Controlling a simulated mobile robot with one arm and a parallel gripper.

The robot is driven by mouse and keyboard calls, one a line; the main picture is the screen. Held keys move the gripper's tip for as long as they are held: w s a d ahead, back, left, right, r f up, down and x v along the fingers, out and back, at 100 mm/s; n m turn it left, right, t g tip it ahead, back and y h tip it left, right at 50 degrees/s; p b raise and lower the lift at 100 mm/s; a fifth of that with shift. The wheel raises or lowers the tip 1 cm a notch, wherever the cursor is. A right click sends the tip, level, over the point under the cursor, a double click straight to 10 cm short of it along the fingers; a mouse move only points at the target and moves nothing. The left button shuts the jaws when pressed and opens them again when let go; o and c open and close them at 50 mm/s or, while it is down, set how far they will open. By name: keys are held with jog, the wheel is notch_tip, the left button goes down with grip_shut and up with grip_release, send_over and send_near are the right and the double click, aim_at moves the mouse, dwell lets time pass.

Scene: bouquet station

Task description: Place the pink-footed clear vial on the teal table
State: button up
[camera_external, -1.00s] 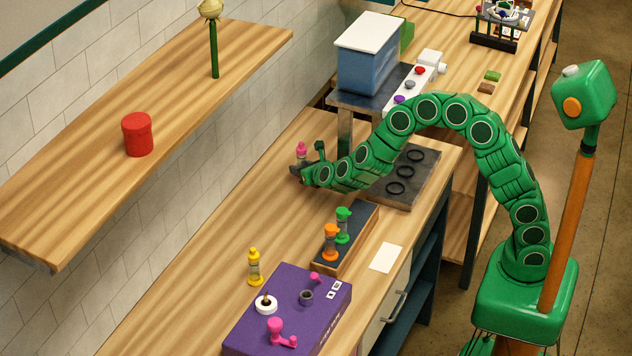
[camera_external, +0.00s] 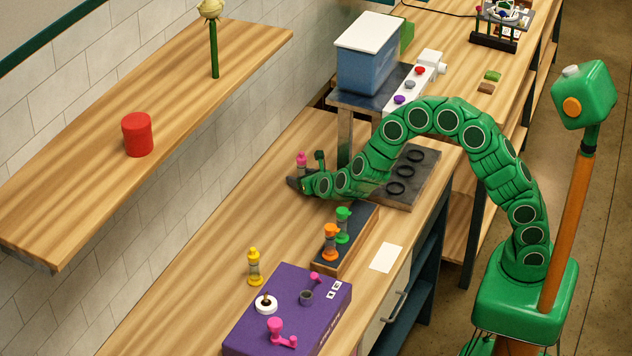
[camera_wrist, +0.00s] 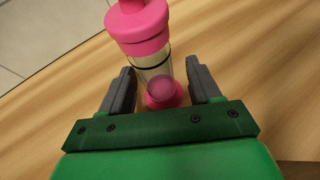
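The clear vial (camera_wrist: 152,62) has a pink cap and a pink foot. In the wrist view it stands between my gripper's two grey fingers (camera_wrist: 160,88), with narrow gaps beside it, so the fingers look open around it. In the external view its pink top (camera_external: 301,158) shows above my gripper (camera_external: 298,182), low over the far part of the wooden-topped bench (camera_external: 205,268) with a dark teal frame. My gripper hides the foot there, so I cannot tell whether it touches the bench top.
A dark plate with black rings (camera_external: 418,168) lies right of my gripper. A rack with orange and green vials (camera_external: 345,245), a yellow vial (camera_external: 254,268) and a purple box (camera_external: 250,325) stand nearer. A blue bin (camera_external: 365,65) stands behind. Bare wood lies left of the rack.

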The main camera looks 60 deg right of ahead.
jog(key=shift+r, duration=0.1)
jog(key=shift+s+a+r, duration=0.1)
jog(key=shift+s, duration=0.05)
jog(key=shift+v, duration=5.8)
jog(key=shift+r, duration=0.1)
